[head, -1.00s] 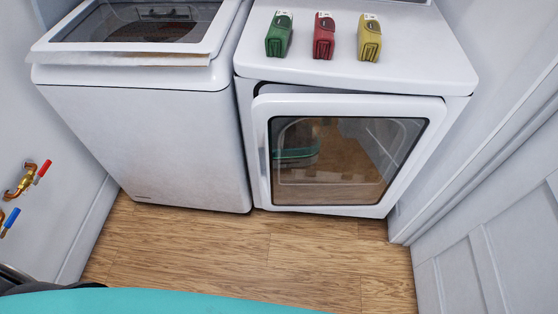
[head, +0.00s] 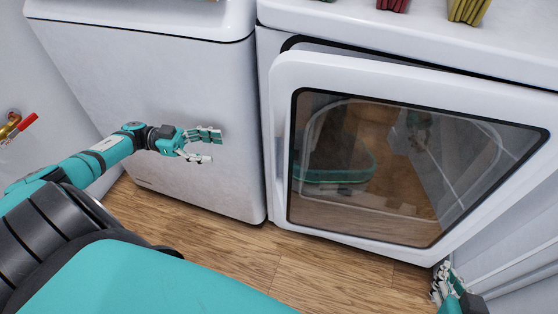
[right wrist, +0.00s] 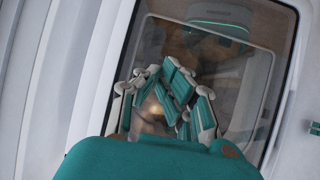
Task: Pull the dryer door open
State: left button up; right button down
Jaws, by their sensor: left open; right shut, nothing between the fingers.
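The dryer door (head: 281,150) has a white frame around a dark glass window (head: 370,165). It stands slightly ajar, with a dark gap along its upper left edge. Its handle side is at the left of the frame. My left gripper (head: 212,146) is open and empty in front of the washer's front, to the left of the door and apart from it. My right gripper (head: 441,282) is shut and empty near the door's lower right corner. In the right wrist view its fingers (right wrist: 168,85) are in front of the door glass (right wrist: 262,50); contact cannot be told.
The washer (head: 150,90) stands left of the dryer (head: 420,30). Red and yellow packs (head: 467,10) sit on the dryer top, cut off by the picture edge. A tap with a red handle (head: 27,122) is on the left wall. Wooden floor (head: 330,270) shows in front.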

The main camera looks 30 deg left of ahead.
pick_arm(q)
send_near(274, 158)
jog(key=x, duration=1)
jog(key=shift+w+a+f, duration=0.15)
jog(key=shift+w+f, duration=0.15)
jog(key=shift+f, duration=0.1)
pick_arm(e)
jog(key=shift+w+a+r+t, duration=0.2)
jog(key=shift+w+r+t, duration=0.1)
jog(key=shift+r, duration=0.2)
pick_arm(q)
grip_shut()
